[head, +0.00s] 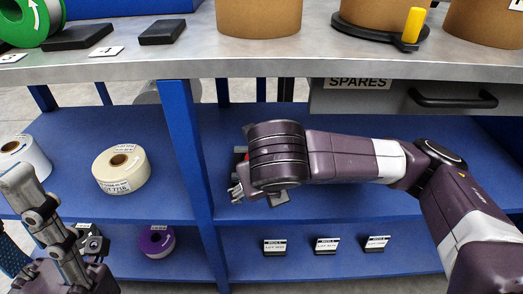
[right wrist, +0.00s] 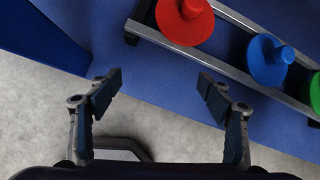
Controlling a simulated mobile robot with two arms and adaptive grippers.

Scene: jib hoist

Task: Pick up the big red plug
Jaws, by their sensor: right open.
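The big red plug (right wrist: 185,20) shows at the top of the right wrist view, seated in a metal-edged rack (right wrist: 222,68). It has a wide round red disc with a smaller knob. My right gripper (right wrist: 160,82) is open and empty, its fingertips apart and short of the plug in the picture. In the head view my right gripper (head: 238,190) is over the blue middle shelf, mostly hidden by my own wrist; a small bit of red shows behind it. My left gripper (head: 58,215) is at the lower left, away from the rack; its jaw opening is unclear.
A blue plug (right wrist: 268,60) and a green plug (right wrist: 315,92) sit beside the red one. A blue post (head: 187,140) stands left of my right gripper. The grey worktop (head: 240,62) and a SPARES drawer (head: 400,97) are above. A cream roll (head: 121,168) lies on the left shelf.

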